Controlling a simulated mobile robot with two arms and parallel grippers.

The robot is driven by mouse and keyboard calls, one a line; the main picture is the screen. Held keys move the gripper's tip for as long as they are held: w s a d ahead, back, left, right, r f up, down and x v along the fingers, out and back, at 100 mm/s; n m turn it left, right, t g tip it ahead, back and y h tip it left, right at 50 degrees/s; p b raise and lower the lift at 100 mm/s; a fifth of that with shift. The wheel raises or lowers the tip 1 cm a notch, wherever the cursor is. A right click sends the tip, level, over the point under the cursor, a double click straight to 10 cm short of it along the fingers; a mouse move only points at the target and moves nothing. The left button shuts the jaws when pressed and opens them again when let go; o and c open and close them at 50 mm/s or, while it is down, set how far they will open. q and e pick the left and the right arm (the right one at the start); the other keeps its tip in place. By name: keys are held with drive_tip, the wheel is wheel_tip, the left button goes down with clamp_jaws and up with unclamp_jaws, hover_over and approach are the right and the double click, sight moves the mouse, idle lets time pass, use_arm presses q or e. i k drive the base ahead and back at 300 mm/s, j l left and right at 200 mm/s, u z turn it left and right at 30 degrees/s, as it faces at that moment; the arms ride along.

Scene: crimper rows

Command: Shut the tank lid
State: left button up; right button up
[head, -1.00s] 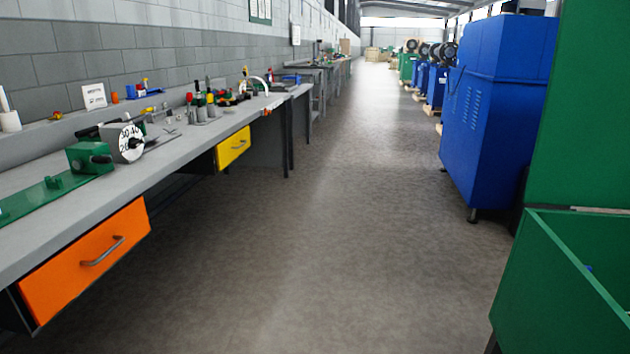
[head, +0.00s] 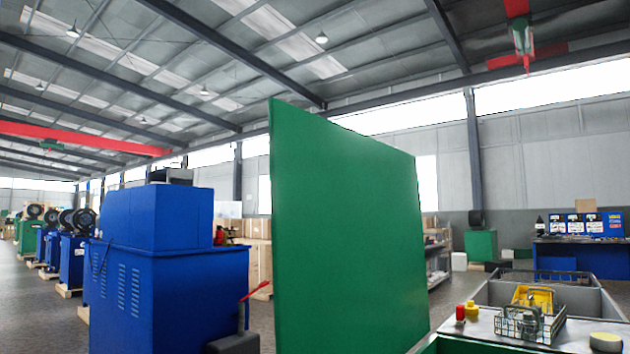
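A large flat green panel (head: 345,230) stands upright in the middle of the head view. It looks like the tank lid, raised open. Its lower edge runs out of the bottom of the picture. The tank body under it is below the frame and does not show. Neither of my grippers is in view, and nothing is seen touching the panel.
A blue machine cabinet (head: 165,270) stands left of the panel, with a red-handled lever (head: 255,291) between them. At the lower right is a grey worktop (head: 480,328) with wire baskets (head: 530,324) and small bottles. Open floor (head: 35,315) shows at far left.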

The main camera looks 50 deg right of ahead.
sight(348, 260)
drive_tip(key=i+l+z, duration=0.2)
drive_tip(key=i, duration=0.25)
drive_tip(key=i+j+z, duration=0.1)
drive_tip(key=i+z, duration=0.15)
drive_tip(key=i, duration=0.25)
drive_tip(key=i+j+z, duration=0.2)
drive_tip(key=i, duration=0.25)
drive_tip(key=i+z, duration=0.25)
drive_tip(key=i, duration=0.2)
drive_tip(key=i+j+z, duration=0.2)
drive_tip(key=i, duration=0.25)
drive_tip(key=i+z, duration=0.1)
drive_tip(key=z, duration=0.35)
drive_tip(key=i+j+z, duration=0.1)
drive_tip(key=z, duration=0.35)
drive_tip(key=i+j+z, duration=0.1)
drive_tip(key=z, duration=0.35)
drive_tip(key=i+j+z, duration=0.1)
drive_tip(key=z, duration=0.3)
drive_tip(key=j+z, duration=0.15)
drive_tip(key=z, duration=1)
drive_tip(key=i+j, duration=0.05)
